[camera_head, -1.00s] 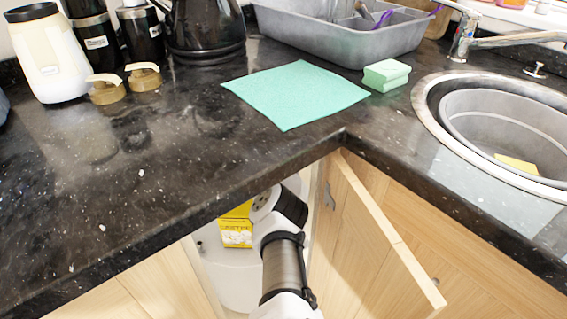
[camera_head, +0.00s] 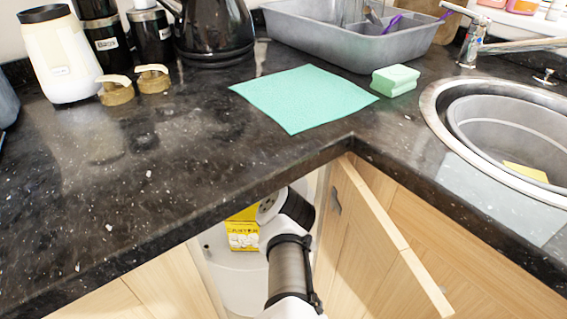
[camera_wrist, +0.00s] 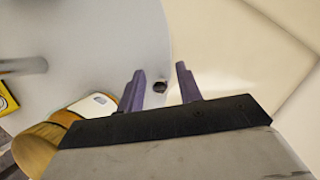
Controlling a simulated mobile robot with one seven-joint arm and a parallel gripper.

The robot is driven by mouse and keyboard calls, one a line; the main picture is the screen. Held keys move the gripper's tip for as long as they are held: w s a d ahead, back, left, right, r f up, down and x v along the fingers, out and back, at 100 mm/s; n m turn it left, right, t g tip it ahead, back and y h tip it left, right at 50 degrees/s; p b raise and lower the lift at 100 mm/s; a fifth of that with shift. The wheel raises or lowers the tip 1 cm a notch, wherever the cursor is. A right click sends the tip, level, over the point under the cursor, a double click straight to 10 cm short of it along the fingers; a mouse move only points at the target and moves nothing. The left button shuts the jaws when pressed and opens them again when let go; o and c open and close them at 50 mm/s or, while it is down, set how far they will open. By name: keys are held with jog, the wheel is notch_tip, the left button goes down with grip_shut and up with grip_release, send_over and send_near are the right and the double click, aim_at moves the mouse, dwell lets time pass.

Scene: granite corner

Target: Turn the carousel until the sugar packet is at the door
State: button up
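The yellow sugar packet (camera_head: 243,238), with dark lettering, stands inside the open corner cabinet, partly behind my arm. The pale round carousel tray (camera_head: 243,285) shows below it, and fills the left of the wrist view (camera_wrist: 100,50). A yellow-and-dark packet edge, probably the same packet, shows at the wrist view's far left. My gripper (camera_wrist: 161,86) is hidden in the head view. In the wrist view its two purple fingers are apart, with a small dark round spot visible between them near the tray's edge. I cannot tell whether they touch it.
The cabinet door (camera_head: 385,230) stands open to the right of my arm. The dark countertop (camera_head: 200,170) overhangs the opening. In the wrist view, a brownish rounded item (camera_wrist: 40,148) and a grey post (camera_wrist: 22,66) are at left; a cream surface (camera_wrist: 230,60) is at right.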

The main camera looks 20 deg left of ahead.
jog(key=shift+r, duration=0.1)
jog(key=p+v, duration=0.1)
jog(key=v, duration=0.6)
jog(key=shift+r, duration=0.2)
jog(key=shift+w+d, duration=0.1)
